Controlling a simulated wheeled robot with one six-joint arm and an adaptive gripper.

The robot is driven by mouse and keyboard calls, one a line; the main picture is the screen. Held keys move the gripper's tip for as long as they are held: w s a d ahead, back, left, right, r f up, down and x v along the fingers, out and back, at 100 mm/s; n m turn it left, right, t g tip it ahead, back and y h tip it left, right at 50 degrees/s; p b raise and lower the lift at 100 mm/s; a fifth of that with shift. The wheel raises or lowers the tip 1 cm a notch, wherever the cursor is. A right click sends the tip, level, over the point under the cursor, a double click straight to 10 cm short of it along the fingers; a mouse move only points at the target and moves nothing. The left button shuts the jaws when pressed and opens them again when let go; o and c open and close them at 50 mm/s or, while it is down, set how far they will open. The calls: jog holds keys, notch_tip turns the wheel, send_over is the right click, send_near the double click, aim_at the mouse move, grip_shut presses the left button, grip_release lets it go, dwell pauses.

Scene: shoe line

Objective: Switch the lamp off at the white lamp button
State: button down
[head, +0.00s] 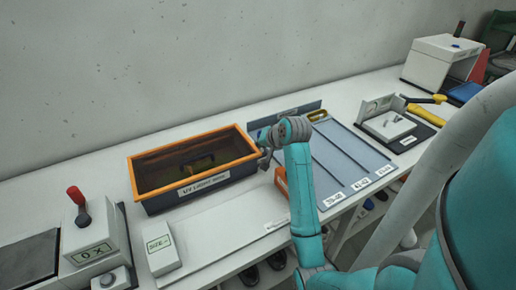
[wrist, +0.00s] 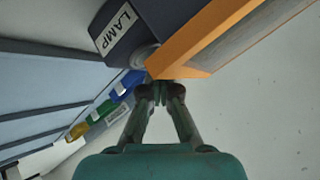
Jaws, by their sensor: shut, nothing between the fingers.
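The lamp box (head: 165,205), dark with an orange rim, stands on the bench in the head view, its inside dim. In the wrist view, its end wall with the LAMP label (wrist: 118,30) fills the top. A pale round button (wrist: 143,54) sits beside that label, partly covered by the orange rim. My gripper (wrist: 158,92) is shut and empty just below the rim corner in the wrist view. I cannot tell whether it touches the button. In the head view, my gripper (head: 264,160) is at the box's right end, and the button is hidden there.
A blue-grey sloped rack (head: 345,150) with size labels stands close to the right of the box. A white panel (head: 225,225) lies in front. A unit with a red lever (head: 90,240) stands at the left. The wall (head: 200,50) is behind.

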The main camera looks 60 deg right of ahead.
jog(key=shift+r, duration=0.55)
jog(key=shift+r, duration=2.95)
